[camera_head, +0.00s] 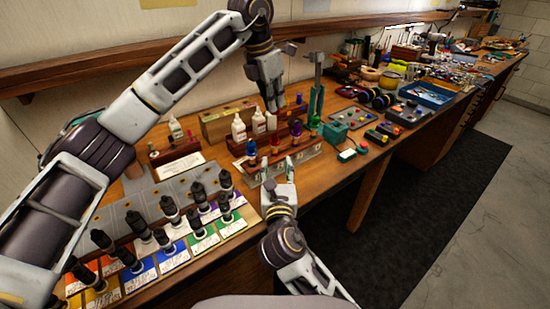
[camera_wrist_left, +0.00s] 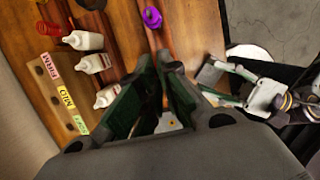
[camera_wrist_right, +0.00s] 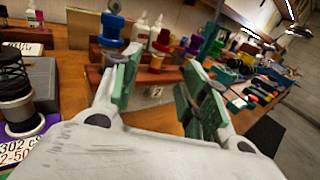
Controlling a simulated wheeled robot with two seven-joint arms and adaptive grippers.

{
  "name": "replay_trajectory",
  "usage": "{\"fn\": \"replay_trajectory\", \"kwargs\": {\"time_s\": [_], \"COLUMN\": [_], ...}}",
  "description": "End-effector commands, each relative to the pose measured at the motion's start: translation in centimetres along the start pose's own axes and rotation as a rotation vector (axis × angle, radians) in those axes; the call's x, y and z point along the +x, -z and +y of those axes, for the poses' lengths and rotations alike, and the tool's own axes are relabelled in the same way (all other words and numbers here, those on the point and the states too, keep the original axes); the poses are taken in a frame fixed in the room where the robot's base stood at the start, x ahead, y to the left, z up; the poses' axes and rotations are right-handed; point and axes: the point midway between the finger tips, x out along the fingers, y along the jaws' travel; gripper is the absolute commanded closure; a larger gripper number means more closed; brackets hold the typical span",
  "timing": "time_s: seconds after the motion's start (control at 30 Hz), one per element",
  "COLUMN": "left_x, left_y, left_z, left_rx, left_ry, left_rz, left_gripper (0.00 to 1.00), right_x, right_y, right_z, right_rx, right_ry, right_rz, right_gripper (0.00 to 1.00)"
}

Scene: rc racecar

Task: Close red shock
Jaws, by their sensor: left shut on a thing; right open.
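A row of small shocks stands on a wooden rack (camera_head: 282,152) in front of white bottles. A blue shock (camera_head: 251,147) is at its left and a purple one (camera_head: 296,128) at its right. A red-topped piece (camera_wrist_right: 162,42) shows between the right gripper's fingers, farther back. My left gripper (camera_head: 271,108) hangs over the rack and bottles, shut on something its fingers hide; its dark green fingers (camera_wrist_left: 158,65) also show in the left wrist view. My right gripper (camera_head: 277,170) is open and empty just in front of the rack, its fingers (camera_wrist_right: 160,90) apart.
White bottles (camera_head: 238,128) stand by a labelled wooden block (camera_head: 228,115). Black-capped shocks on coloured cards (camera_head: 170,250) fill the left front. A green upright tool (camera_head: 316,100) and a green box (camera_head: 347,117) stand to the right. The table edge is close to my right gripper.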

Motion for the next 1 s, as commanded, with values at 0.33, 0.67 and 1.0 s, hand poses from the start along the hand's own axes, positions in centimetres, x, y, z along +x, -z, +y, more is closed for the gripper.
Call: {"fn": "replay_trajectory", "kwargs": {"time_s": [0.33, 0.67, 1.0], "left_x": [0.0, 0.0, 0.0], "left_y": [0.0, 0.0, 0.0], "left_z": [0.0, 0.0, 0.0], "left_rx": [0.0, 0.0, 0.0], "left_ry": [0.0, 0.0, 0.0], "left_rz": [0.0, 0.0, 0.0], "left_gripper": [1.0, 1.0, 1.0], "right_x": [3.2, 7.1, 10.6], "right_y": [-0.1, 0.0, 0.0], "right_z": [0.0, 0.0, 0.0], "right_rx": [-0.001, 0.0, 0.0], "right_ry": [0.001, 0.001, 0.0], "right_rz": [-0.001, 0.0, -0.001], "right_gripper": [0.56, 0.56, 0.56]}}
